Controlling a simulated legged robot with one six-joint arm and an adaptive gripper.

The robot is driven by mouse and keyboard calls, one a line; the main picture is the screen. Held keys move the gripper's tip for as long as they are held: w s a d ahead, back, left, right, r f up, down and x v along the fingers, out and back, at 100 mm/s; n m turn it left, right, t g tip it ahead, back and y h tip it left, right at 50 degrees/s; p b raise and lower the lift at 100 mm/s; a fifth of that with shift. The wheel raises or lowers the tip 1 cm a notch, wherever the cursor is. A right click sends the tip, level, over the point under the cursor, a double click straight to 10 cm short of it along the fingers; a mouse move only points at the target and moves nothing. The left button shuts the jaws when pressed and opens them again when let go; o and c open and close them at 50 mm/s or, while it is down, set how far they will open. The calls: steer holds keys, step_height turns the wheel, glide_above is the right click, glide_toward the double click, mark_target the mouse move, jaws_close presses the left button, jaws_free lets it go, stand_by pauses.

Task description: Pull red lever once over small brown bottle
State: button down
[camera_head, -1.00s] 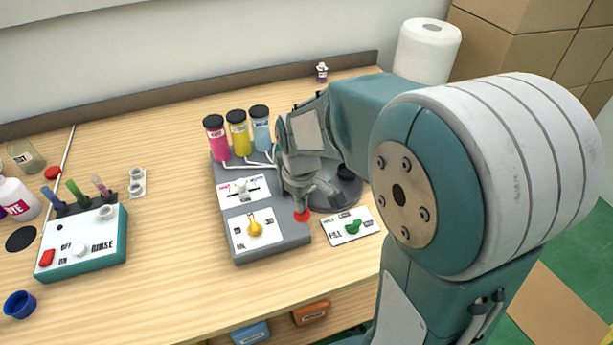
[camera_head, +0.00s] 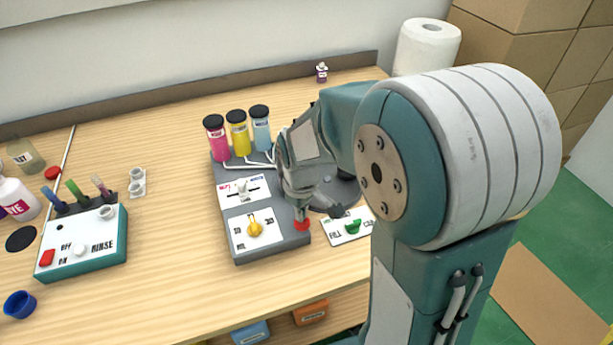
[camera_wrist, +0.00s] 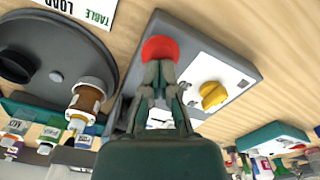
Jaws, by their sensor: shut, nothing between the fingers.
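The red lever's round knob (camera_head: 302,225) is at the front right of the grey dispenser (camera_head: 270,248), and it also shows in the wrist view (camera_wrist: 160,48). My gripper (camera_wrist: 161,68) is shut with nothing between its fingers. Its fingertips are right at the knob's edge; I cannot tell whether they press on it. In the head view my gripper (camera_head: 303,208) is just behind the knob. The small brown bottle (camera_wrist: 86,101), with a pale neck, stands on the dark round plate (camera_wrist: 105,45) beside the lever. My arm mostly hides that area in the head view.
A yellow dial (camera_head: 255,229) is left of the lever, and a card with a green knob (camera_head: 352,227) is to its right. Pink, yellow and blue bottles (camera_head: 238,133) stand behind. A teal rinse box (camera_head: 85,258) is at the left. The front table strip is clear.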

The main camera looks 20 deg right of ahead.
stand_by(0.3)
step_height(320, 180, up, 10)
stand_by(1.2)
stand_by(1.1)
steer(key=s+r+m+t, duration=0.2)
steer(key=s+r+m, duration=0.1)
steer(key=s, duration=0.4)
steer(key=s+r+m+t, duration=0.3)
steer(key=s, duration=0.4)
steer(key=shift+r+t, duration=0.15)
steer(key=shift+t, duration=0.15)
